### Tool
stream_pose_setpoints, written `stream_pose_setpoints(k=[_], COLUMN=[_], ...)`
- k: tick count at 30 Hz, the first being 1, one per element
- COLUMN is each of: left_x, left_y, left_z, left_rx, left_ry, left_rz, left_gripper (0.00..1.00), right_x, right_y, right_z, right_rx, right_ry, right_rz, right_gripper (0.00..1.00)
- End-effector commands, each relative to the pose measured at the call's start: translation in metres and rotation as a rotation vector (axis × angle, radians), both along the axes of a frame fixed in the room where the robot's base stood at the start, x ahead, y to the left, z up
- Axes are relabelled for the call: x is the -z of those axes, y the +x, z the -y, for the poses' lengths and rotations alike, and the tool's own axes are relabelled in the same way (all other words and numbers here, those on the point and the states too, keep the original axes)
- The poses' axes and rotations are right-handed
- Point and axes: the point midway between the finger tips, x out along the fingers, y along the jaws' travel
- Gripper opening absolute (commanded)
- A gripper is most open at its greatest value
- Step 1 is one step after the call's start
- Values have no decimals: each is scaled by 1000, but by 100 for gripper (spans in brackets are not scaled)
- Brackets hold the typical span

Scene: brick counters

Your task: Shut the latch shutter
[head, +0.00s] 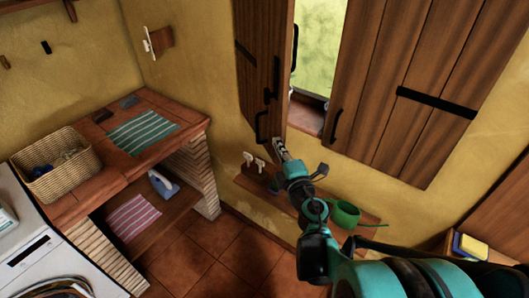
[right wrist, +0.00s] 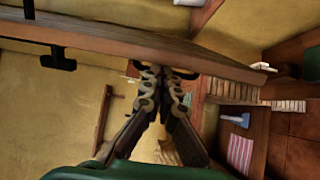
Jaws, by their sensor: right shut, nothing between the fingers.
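The wooden shutter has two plank leaves around the window opening (head: 315,55). The left leaf (head: 257,65) stands angled, with black handles and fittings; the right leaf (head: 410,85) is wide, with a black strap and a handle (head: 336,125). A gap between them shows greenery outside. My right gripper (head: 278,145) is shut and empty at the lower edge of the left leaf, close to its handle (head: 261,128). In the right wrist view, the fingertips (right wrist: 161,72) are close together by a wooden plank edge (right wrist: 130,42); contact cannot be told. My left gripper is not in view.
A low wooden shelf (head: 318,204) below the window holds a green watering can (head: 344,213) and small pale items. A brick counter (head: 95,165) with a basket (head: 55,170) stands left. Tiled floor (head: 200,255) lies open between.

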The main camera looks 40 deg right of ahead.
Motion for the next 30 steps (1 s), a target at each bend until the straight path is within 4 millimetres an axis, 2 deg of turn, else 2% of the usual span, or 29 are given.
stream_pose_setpoints(k=[1,8,18,24,30], left_x=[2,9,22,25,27], left_y=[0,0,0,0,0], left_z=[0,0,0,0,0], left_rx=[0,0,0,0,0], left_ry=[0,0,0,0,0], left_rz=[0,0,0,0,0], left_gripper=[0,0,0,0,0], right_x=[1,1,2,1,0], right_y=[-2,-8,-10,-6,-4], right_z=[11,57,142,171,182], right_rx=[6,7,3,1,0], right_ry=[0,0,0,0,0], right_rz=[0,0,0,0,0], right_gripper=[0,0,0,0,0])
